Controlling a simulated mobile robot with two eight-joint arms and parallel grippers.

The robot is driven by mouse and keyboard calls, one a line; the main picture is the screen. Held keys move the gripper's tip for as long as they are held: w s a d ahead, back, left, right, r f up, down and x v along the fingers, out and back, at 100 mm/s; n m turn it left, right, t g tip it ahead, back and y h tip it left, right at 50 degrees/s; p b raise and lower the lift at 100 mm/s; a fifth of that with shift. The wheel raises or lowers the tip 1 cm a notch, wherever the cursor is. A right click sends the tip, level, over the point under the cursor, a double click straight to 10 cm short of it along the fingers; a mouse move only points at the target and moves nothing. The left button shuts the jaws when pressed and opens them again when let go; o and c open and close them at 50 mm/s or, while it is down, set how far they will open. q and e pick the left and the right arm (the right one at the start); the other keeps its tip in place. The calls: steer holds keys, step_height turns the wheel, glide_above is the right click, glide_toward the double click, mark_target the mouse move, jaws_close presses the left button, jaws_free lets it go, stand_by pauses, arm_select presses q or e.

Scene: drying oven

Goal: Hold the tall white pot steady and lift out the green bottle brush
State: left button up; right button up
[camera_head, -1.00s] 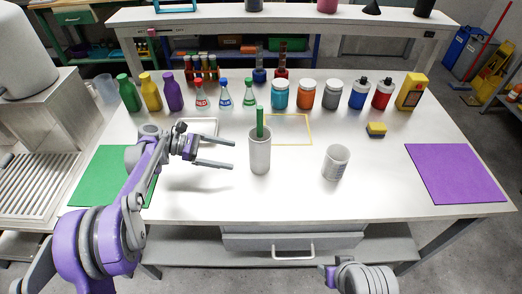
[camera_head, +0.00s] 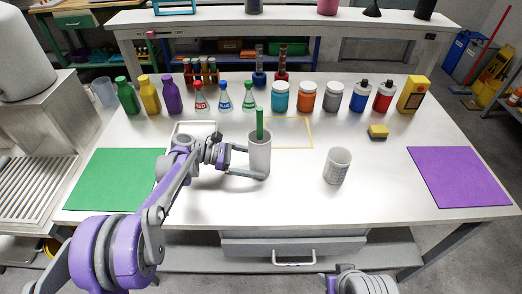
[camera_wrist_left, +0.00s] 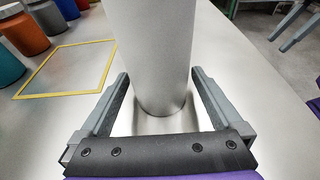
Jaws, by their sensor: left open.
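The tall white pot (camera_head: 260,155) stands upright near the middle of the table. The green bottle brush (camera_head: 260,122) stands in it, its upper part showing above the rim and the rest hidden inside. My left gripper (camera_head: 254,161) is open at the pot, coming from the left. In the left wrist view the pot (camera_wrist_left: 155,50) stands between the two spread fingers of the left gripper (camera_wrist_left: 158,92), with a gap visible on each side. The brush is out of sight in that view. My right arm shows only in part at the bottom edge, and its gripper state is unclear.
A shorter white cup (camera_head: 337,166) stands right of the pot. A row of bottles and jars (camera_head: 306,97) lines the back. A yellow frame outline (camera_head: 311,133) lies behind the pot. A green mat (camera_head: 112,180) is left, a purple mat (camera_head: 458,177) right. The front middle is clear.

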arm_select(q)
steer(key=c, duration=0.8)
steer(key=shift+c, duration=0.2)
stand_by(1.2)
